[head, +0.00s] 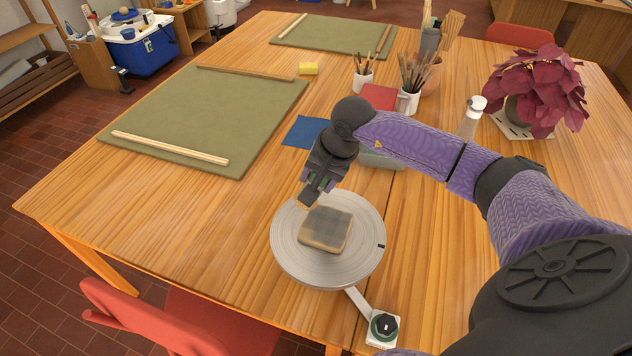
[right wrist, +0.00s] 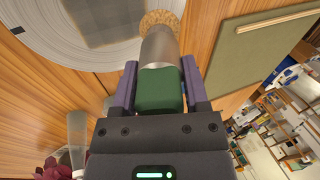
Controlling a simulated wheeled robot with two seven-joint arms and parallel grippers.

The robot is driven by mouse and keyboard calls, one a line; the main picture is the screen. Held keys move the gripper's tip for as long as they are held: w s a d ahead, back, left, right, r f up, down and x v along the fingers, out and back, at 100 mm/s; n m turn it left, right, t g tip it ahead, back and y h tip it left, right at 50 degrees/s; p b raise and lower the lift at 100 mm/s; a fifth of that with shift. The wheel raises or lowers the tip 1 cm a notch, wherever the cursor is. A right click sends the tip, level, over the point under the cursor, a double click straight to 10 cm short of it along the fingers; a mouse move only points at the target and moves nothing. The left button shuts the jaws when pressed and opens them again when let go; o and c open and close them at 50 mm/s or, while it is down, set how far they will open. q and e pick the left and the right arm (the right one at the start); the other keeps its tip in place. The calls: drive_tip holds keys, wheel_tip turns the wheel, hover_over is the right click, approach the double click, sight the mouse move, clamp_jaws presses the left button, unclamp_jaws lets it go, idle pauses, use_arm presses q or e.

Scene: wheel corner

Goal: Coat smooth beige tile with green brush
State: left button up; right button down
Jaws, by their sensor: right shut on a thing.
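The beige tile (head: 326,229) lies flat on the round grey wheel (head: 288,259). Its surface shows darker grey patches and lighter edges. In the right wrist view part of the tile (right wrist: 100,20) shows on the wheel (right wrist: 30,52). My right gripper (head: 318,190) hangs at the wheel's far edge, beside the tile. In the right wrist view my right gripper (right wrist: 160,88) is shut on the green brush (right wrist: 160,92). The brush has a green handle, a metal collar and tan bristles; whether the bristles touch anything is unclear. My left gripper is not in view.
A control box with a dial (head: 384,328) sits at the table's near edge. Beyond the wheel are a blue cloth (head: 304,132), brush cups (head: 409,101), a bottle (head: 472,118) and a red plant (head: 535,90). Green boards (head: 205,110) lie left.

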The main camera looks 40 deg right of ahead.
drive_tip(key=shift+w+r+p, duration=0.1)
drive_tip(key=shift+r+p, duration=0.35)
drive_tip(key=shift+r, duration=0.5)
wheel_tip(320, 180, up, 2)
drive_tip(key=shift+r+p, duration=0.1)
drive_tip(key=shift+p, duration=0.65)
drive_tip(key=shift+r, duration=0.3)
